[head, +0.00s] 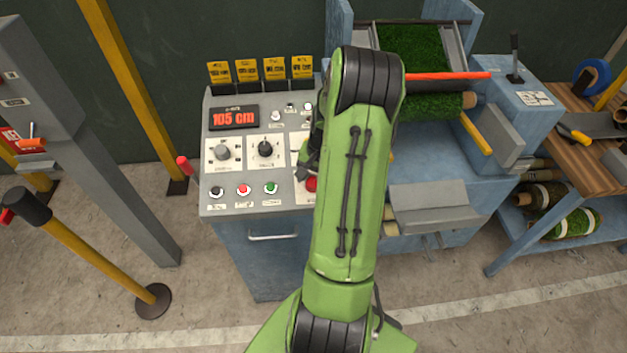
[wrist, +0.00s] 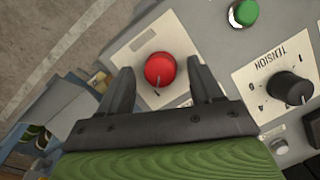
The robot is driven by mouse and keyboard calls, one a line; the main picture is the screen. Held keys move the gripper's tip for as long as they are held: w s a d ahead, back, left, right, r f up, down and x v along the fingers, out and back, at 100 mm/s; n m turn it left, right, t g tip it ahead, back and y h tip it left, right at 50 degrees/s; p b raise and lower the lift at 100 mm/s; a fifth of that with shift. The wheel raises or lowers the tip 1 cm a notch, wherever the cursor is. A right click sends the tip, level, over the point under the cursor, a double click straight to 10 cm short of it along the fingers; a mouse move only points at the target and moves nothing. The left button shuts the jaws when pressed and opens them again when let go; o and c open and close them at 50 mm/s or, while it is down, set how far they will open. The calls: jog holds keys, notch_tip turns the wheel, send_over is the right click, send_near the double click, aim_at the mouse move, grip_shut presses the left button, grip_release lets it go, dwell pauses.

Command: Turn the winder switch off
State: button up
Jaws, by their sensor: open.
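A round red knob with a small pale pointer mark (wrist: 159,70) sits on a white plate on the control panel. Its label is not readable, so I cannot confirm from lettering that it is the winder switch. In the head view the red knob (head: 311,184) shows only partly beside my green arm. My gripper (wrist: 161,80) is open, with one finger on each side of the red knob in the wrist view. I cannot tell whether the fingers touch it. In the head view my arm hides most of my gripper.
The panel (head: 225,207) carries a display reading 105 cm (head: 233,118), a black tension knob (wrist: 289,88), a green button (wrist: 243,13), a red button (head: 243,189) and several yellow tags. A turf roll (head: 432,106) lies right of my arm. A post (head: 105,160) stands left.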

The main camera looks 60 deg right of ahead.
jog(key=shift+w+f, duration=0.1)
jog(key=shift+f, duration=0.4)
jog(key=c, duration=1.1)
jog(key=shift+o, duration=0.2)
